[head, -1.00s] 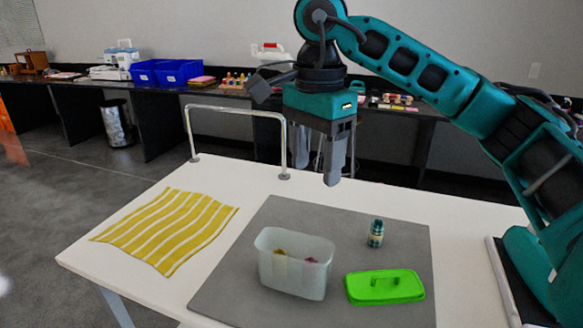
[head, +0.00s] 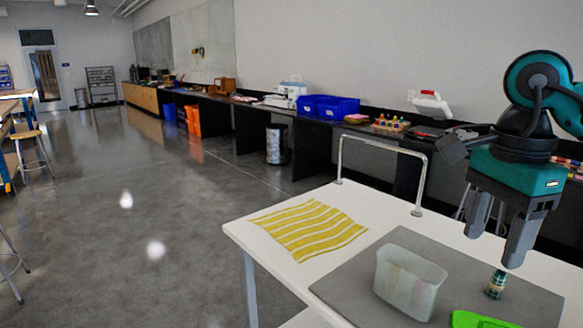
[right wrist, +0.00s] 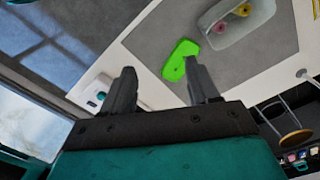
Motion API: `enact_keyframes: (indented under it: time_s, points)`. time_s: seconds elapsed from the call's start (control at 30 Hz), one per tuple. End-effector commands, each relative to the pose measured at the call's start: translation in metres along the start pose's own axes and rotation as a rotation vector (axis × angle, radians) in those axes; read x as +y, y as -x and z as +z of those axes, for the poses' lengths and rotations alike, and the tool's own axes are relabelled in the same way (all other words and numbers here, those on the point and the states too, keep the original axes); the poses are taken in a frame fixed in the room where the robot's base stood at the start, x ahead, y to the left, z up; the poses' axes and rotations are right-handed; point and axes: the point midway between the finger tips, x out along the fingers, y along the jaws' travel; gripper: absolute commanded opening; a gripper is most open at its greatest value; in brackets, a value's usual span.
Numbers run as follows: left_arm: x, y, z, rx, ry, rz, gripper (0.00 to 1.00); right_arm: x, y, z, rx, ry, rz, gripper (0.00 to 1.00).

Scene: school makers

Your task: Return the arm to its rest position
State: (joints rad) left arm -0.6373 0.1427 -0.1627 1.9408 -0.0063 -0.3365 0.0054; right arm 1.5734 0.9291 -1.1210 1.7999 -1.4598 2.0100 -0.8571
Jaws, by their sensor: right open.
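My right gripper (head: 494,232) is raised above the white table at the right of the head view, pointing down. Its two grey fingers are apart with nothing between them. In the right wrist view the open fingers (right wrist: 158,88) show above the floor and table edge. My left gripper does not show in any view.
A translucent bin (head: 408,285) stands on the grey mat (head: 345,285). A yellow striped cloth (head: 311,229) lies at left. A metal rail (head: 382,146) rises from the table's back edge.

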Motion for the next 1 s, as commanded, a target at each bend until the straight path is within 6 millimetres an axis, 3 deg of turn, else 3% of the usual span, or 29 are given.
enact_keyframes:
  time_s: [0.07,0.2,0.43,0.6,0.7,0.87,1.0]
  points:
    - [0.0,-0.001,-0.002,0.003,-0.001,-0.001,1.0,0.0,0.0,0.0,0.0,0.0,0.0,0.6]
    - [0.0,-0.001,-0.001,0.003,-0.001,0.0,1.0,-0.005,-0.034,0.052,-0.204,0.029,0.04,0.6]
    - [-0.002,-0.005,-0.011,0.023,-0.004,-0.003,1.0,0.001,-0.067,0.144,-0.616,-0.009,0.153,0.6]
    - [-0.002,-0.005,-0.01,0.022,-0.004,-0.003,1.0,0.012,-0.069,0.216,-1.026,-0.152,0.321,0.6]
    - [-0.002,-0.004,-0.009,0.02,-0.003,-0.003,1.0,0.012,-0.061,0.245,-1.267,-0.29,0.448,0.6]
    - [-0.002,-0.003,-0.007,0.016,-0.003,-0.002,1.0,-0.001,-0.047,0.263,-1.623,-0.59,0.681,0.6]
    - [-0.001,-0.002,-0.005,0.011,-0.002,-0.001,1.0,-0.025,-0.052,0.252,-1.888,-0.928,0.91,0.6]
